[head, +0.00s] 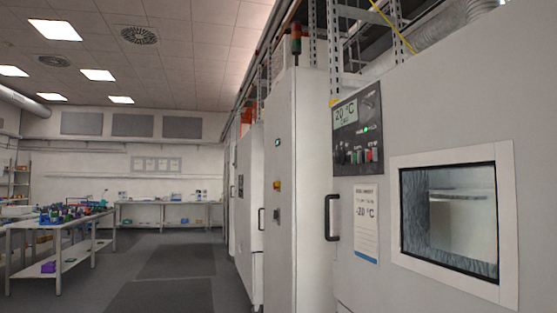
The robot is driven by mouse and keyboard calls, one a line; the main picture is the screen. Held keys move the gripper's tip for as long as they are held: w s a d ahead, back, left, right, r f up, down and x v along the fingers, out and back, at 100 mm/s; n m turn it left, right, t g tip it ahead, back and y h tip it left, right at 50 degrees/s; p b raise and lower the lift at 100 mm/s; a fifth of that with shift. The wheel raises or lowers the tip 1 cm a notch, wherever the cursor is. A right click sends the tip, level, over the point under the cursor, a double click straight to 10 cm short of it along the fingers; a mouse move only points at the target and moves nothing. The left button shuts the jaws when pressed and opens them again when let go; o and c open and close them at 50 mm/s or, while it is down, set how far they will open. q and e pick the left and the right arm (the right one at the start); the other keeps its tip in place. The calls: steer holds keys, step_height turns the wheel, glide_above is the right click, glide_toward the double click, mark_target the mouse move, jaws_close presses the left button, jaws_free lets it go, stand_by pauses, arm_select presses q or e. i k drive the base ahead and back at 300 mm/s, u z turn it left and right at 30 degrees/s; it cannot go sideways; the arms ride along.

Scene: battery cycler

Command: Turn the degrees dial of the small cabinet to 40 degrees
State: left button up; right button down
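A light grey cabinet (430,115) with a window (449,218) fills the right side, close to me. Its dark control panel (345,146) carries a small lit display (345,116) that seems to read 20 °C; a sign before the number is hard to tell. A dark round shape at the panel's upper right looks like a dial (371,102), but its setting is too small to read. Below are a green light and small buttons, one red. I cannot tell from this view whether this is the small cabinet. Neither of my grippers is in view.
A card (366,222) marked -20 °C hangs below the panel, beside a black door handle (331,217). A tall pale cabinet (300,180) and others line the aisle. A cluttered bench (60,223) stands left. The grey floor (170,270) between is clear.

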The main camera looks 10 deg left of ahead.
mark_target(339, 155)
steer(key=u, duration=0.35)
steer(key=i, duration=1.55)
steer(key=u, duration=0.35)
